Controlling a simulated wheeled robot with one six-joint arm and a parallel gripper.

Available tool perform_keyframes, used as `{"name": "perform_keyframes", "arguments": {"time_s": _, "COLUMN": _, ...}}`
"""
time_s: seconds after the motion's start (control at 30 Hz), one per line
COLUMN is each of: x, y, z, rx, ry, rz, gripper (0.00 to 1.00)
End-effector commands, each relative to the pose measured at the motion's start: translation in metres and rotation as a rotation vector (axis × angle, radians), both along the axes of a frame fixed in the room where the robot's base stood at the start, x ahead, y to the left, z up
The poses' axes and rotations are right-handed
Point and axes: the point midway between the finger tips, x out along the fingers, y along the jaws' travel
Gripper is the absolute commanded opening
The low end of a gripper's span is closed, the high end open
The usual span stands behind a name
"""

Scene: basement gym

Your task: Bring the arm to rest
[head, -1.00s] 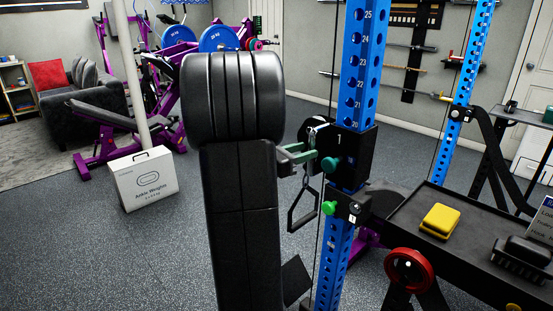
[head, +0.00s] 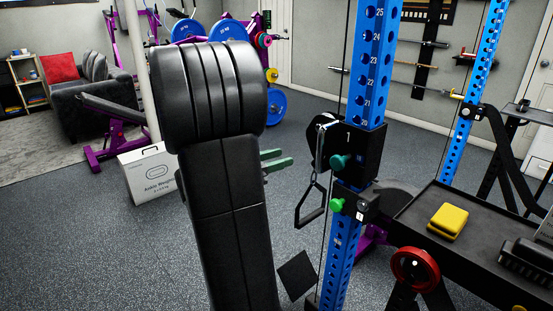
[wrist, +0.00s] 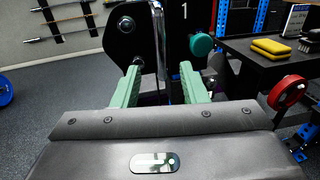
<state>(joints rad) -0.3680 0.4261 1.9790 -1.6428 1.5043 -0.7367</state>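My gripper (head: 284,158) has two green fingers, seen partly behind my black arm in the head view. In the wrist view my gripper (wrist: 160,70) shows its fingers spread apart with nothing held between them. The cable handle (head: 311,204), a black D shape, hangs from a silver clip (head: 321,140) on the blue rack post (head: 371,75). In the head view a gap of floor shows between the fingertips and the handle. In the wrist view the pulley housing (wrist: 130,40) stands just beyond the fingers.
A black tray table (head: 410,215) at right holds a yellow block (head: 448,221). A red ring knob (head: 415,268) sits at its front edge. An ankle weights box (head: 152,175) stands on the floor at left, before a purple bench (head: 105,155). Open floor (head: 100,250) lies at lower left.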

Motion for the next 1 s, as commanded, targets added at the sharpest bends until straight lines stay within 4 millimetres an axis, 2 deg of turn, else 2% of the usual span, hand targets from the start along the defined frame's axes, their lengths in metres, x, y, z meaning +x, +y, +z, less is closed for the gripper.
{"name": "perform_keyframes", "arguments": {"time_s": 0.2, "x": 0.001, "y": -0.002, "z": 0.0, "rx": 0.0, "ry": 0.0, "rz": -0.001, "gripper": 0.39}}
{"name": "perform_keyframes", "arguments": {"time_s": 0.37, "x": 0.006, "y": -0.013, "z": 0.0, "rx": 0.0, "ry": -0.001, "rz": -0.003, "gripper": 0.39}}
{"name": "perform_keyframes", "arguments": {"time_s": 1.0, "x": 0.047, "y": -0.096, "z": 0.0, "rx": 0.0, "ry": -0.001, "rz": -0.004, "gripper": 0.39}}
